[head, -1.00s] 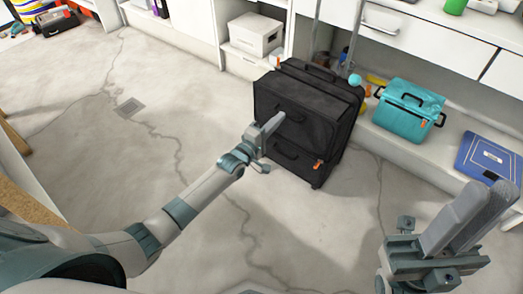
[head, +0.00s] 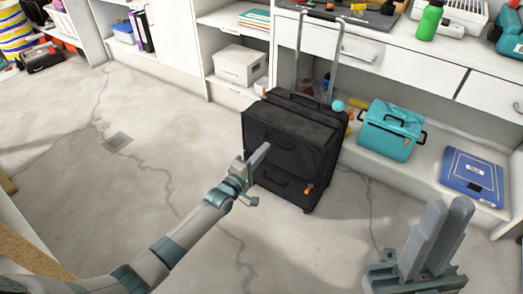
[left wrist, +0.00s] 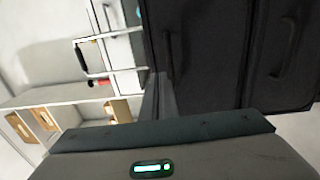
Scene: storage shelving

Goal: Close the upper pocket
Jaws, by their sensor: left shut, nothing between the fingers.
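The black suitcase (head: 318,150) stands upright on the floor by the shelving, its pull handle extended. Its upper pocket (head: 308,148) juts out at the front, with a dark carry handle; how far it is open I cannot tell. A lower pocket (head: 272,178) with an orange zip tag (head: 309,188) sits below. My left gripper (head: 264,149) is shut and empty, its tips in front of the suitcase's left side. In the left wrist view the suitcase front (left wrist: 215,60) fills the upper right, close to the fingers. My right gripper (head: 450,200) is at lower right, away from the suitcase.
A teal cooler bag (head: 388,133) and a blue scale (head: 472,178) rest on the low shelf right of the suitcase. A white box (head: 240,65) is on the shelf behind left.

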